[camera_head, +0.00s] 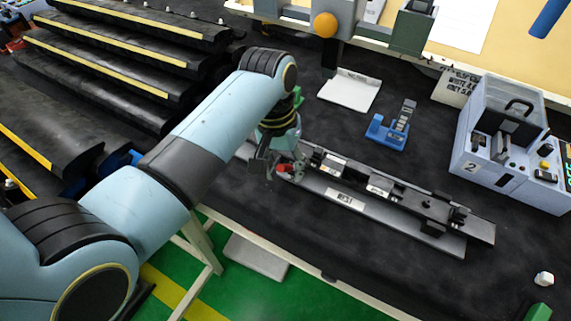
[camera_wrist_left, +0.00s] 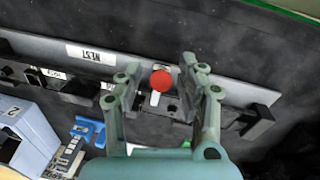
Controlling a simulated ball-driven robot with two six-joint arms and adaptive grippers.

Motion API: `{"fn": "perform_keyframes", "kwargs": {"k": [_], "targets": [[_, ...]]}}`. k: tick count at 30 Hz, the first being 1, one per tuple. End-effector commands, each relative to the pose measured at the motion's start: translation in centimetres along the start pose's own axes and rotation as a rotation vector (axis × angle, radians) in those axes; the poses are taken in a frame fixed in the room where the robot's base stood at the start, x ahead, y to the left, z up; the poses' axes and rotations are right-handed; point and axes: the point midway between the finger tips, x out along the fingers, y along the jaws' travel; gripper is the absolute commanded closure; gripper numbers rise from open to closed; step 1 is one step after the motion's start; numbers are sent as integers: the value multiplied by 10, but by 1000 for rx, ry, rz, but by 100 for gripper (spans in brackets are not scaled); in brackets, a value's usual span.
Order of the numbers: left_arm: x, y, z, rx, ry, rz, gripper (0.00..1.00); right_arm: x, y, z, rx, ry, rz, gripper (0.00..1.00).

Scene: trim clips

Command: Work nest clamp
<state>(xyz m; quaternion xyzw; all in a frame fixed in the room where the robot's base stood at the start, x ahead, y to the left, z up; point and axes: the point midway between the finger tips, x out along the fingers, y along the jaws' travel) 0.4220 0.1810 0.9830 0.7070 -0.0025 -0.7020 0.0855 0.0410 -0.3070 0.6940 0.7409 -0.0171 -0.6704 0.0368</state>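The work nest (camera_head: 345,201) is a long dark rail fixture with a white label reading NEST, lying diagonally on the black worktop. In the left wrist view the nest (camera_wrist_left: 90,52) runs across the picture with its label upside down. A red clamp knob (camera_wrist_left: 161,80) stands at one end of it, and the knob (camera_head: 285,168) shows partly in the head view. My left gripper (camera_wrist_left: 161,66) is open over the knob, with one finger on each side and a visible gap to both. In the head view the gripper (camera_head: 276,163) partly hides that end. My right gripper is not in view.
A blue holder with a grey strip (camera_head: 389,130) and a white tray (camera_head: 349,90) lie behind the nest. A grey-blue station marked 2 (camera_head: 505,145) stands at the right. Black sloped racks (camera_head: 110,60) fill the left.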

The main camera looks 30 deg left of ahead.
Motion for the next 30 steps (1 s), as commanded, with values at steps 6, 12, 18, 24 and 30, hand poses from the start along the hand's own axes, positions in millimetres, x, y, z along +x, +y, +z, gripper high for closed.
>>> {"fn": "perform_keyframes", "kwargs": {"k": [6, 12, 18, 24, 30], "targets": [[0, 0, 0, 0, 0, 0, 75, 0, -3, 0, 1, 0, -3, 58], [0, 0, 0, 0, 0, 1, 100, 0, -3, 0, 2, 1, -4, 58], [0, 0, 0, 0, 0, 1, 100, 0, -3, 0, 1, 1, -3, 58], [0, 1, 0, 1, 1, 2, 100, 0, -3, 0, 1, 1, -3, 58], [1, 0, 3, 6, 38, 8, 100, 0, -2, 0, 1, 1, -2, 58]]}}
